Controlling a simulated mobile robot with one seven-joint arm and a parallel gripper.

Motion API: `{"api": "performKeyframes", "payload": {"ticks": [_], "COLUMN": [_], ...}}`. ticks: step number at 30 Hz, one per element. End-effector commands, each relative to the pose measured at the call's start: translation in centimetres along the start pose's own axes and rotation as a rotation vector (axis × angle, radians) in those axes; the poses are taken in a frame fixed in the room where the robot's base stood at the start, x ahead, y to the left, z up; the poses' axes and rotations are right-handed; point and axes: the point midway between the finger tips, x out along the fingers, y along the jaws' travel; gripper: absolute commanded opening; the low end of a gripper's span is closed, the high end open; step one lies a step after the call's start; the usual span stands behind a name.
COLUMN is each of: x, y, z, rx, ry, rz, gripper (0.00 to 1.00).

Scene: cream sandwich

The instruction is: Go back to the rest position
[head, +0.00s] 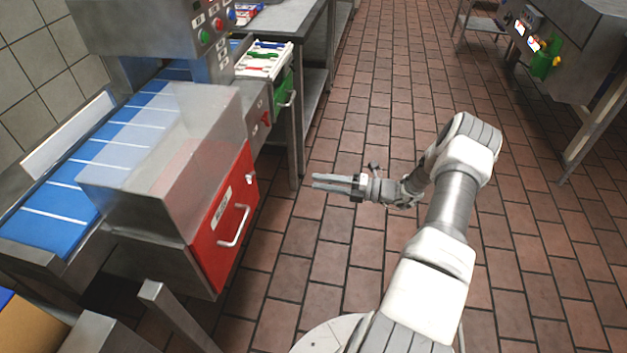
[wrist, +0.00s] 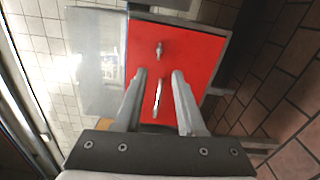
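My gripper (head: 318,183) is held out over the tiled floor in the head view, to the right of the machine and pointing left toward its red door. In the wrist view my gripper (wrist: 158,75) has its two fingers apart with nothing held between them. The red door (head: 224,216) has a silver handle (head: 234,226) and is shut. The red door also fills the middle of the wrist view (wrist: 190,50), with its handle seen between my fingers. My gripper is clear of the door and touches nothing.
A metal machine (head: 575,45) stands at the upper right. The tiled floor around my arm is free.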

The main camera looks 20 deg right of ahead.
Motion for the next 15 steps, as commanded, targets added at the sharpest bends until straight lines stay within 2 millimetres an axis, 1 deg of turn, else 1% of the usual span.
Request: {"api": "performKeyframes", "payload": {"ticks": [12,15], "x": [0.03,0.23], "y": [-0.01,0.45], "z": [-0.01,-0.06], "rx": [0.000,-0.016], "ry": [0.001,0.013], "rz": [0.000,-0.007], "gripper": [0.39,0.39]}}
